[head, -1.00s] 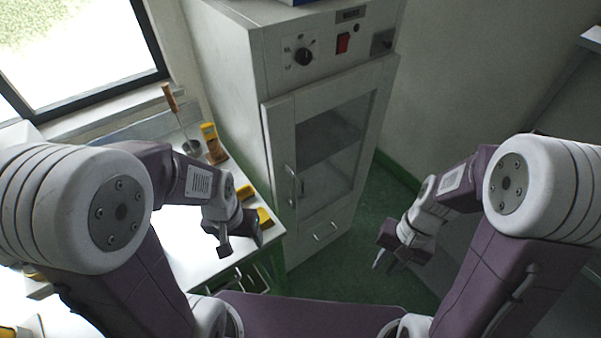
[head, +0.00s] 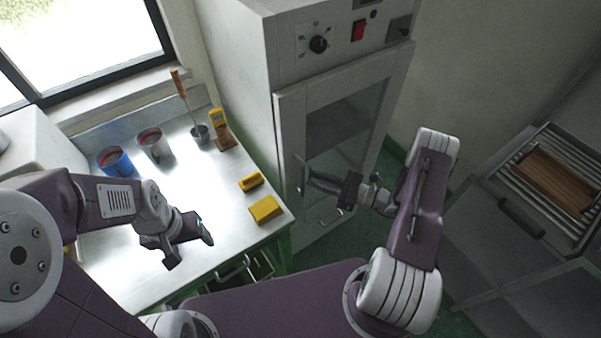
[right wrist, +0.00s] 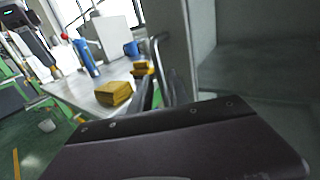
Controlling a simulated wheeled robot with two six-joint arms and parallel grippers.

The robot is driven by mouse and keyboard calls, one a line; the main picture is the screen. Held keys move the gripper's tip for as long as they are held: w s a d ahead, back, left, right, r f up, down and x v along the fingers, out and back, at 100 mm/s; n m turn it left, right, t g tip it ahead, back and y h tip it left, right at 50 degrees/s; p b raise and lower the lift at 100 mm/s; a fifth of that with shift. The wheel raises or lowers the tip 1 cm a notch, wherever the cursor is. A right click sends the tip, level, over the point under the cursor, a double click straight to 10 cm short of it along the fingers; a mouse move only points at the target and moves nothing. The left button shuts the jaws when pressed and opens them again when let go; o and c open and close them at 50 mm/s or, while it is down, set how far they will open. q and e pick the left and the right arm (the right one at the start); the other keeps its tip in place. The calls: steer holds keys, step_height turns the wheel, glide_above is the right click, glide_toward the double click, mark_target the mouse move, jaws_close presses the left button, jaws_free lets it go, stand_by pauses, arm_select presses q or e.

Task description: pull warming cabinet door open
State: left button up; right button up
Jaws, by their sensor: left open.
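The warming cabinet (head: 240,90) is tall and pale, with a glass-windowed door (head: 291,130) that looks closed. The door's upright bar handle (head: 300,172) is on its left edge. My right gripper (head: 314,181) is at this handle, its fingers pointing left across the door front. In the right wrist view the curved metal handle (right wrist: 156,50) stands just beyond the fingers (right wrist: 158,92). Whether they touch or close on it is unclear. My left gripper (head: 192,244) is open and empty, above the front of the metal table.
The metal table (head: 200,190) left of the cabinet holds yellow blocks (head: 265,209), a blue pot (head: 115,161) and a grey pot (head: 154,145). A slatted rack with a brown board (head: 553,178) stands right. Green floor shows between.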

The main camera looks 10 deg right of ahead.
mark_target(303, 175)
steer(key=x, duration=0.5)
steer(key=shift+p, duration=0.35)
steer(key=shift+c, duration=0.2)
jaws_close()
stand_by(0.8)
